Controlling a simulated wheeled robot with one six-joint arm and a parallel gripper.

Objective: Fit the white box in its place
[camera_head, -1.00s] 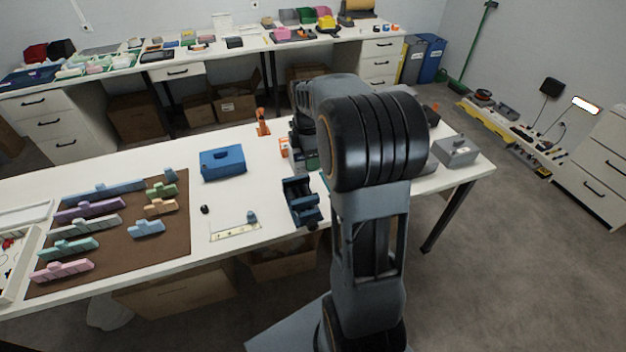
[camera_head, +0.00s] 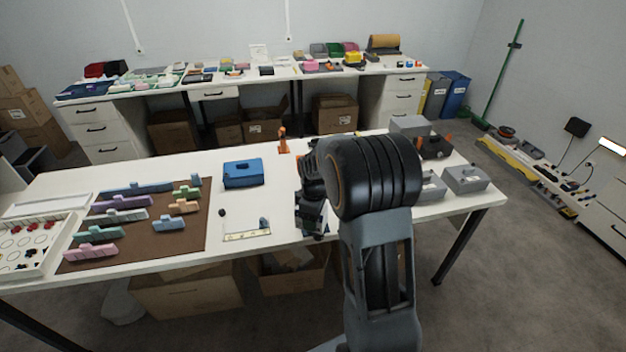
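I cannot pick out a separate white box with certainty. A pale grey-white block (camera_head: 118,219) lies among coloured blocks on a brown mat (camera_head: 187,240) at the left of the near table. A flat white tray (camera_head: 18,262) with coloured marks and small pieces is at the table's left end. My gripper (camera_head: 312,224) appears as dark parts over the middle of the near table, left of my arm's large black joint. The joint hides part of it. Its fingers are too small and dark to read, and I see nothing clearly held.
A blue box (camera_head: 243,172) and an orange upright piece (camera_head: 284,141) stand at the near table's back. Grey boxes (camera_head: 466,179) stand at the right end. Open cartons (camera_head: 292,275) are below.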

